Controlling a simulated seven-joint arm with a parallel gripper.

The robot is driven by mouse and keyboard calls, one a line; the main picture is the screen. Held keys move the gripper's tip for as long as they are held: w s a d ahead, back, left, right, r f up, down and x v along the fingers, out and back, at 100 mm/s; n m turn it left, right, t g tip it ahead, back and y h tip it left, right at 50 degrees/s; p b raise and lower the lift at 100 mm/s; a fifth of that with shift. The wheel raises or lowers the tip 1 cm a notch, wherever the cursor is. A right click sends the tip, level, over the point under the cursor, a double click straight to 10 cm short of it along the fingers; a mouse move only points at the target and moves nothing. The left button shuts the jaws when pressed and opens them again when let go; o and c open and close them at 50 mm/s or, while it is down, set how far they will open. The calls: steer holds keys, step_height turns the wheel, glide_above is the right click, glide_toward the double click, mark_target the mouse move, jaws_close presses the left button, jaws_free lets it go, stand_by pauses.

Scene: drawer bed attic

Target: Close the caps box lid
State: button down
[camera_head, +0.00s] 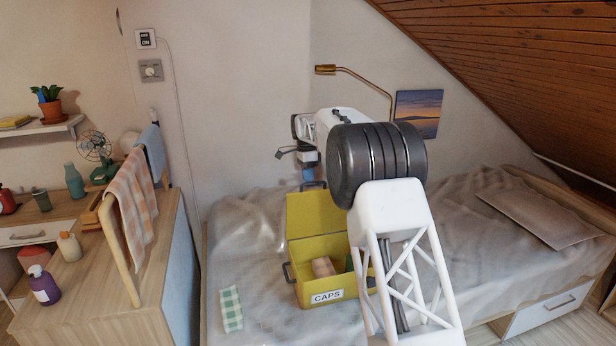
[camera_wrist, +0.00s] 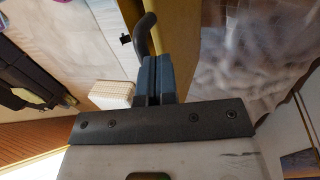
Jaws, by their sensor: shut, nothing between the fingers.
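The yellow caps box (camera_head: 301,287) stands on the bed with a "CAPS" label on its front. Its lid (camera_head: 312,214) is open and stands up at the back; the yellow panel in the wrist view (camera_wrist: 184,30) appears to be this lid. My arm hides the box's right part. My gripper (camera_head: 308,176) is at the lid's top edge, by its dark handle. In the wrist view my gripper (camera_wrist: 156,66) has its fingers together, close beside a dark curved handle (camera_wrist: 144,36). I cannot tell whether they touch. A tan item (camera_head: 322,266) lies inside the box.
A green checked cloth (camera_head: 231,309) lies on the bed left of the box. A wooden rail with an orange checked towel (camera_head: 131,205) stands further left. A brass lamp (camera_head: 360,76) is on the wall behind. The sloped wooden ceiling (camera_head: 520,80) is at right.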

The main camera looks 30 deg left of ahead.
steer(key=shift+s+d, duration=0.15)
steer(key=shift+s+d+f+t+y, duration=0.15)
steer(key=shift+s+d+t+y, duration=0.15)
steer(key=shift+s+d, duration=0.5)
steer(key=s+d+f+t+y, duration=0.4)
steer(key=s+d+f, duration=0.5)
steer(key=s+d, duration=0.2)
steer(key=s+d+f, duration=0.2)
steer(key=f, duration=0.7)
steer(key=s+d+f, duration=0.3)
steer(key=f, duration=0.7)
steer(key=shift+s+d, duration=0.3)
steer(key=shift+s, duration=0.05)
steer(key=shift+f, duration=0.15)
steer(key=shift+d, duration=0.1)
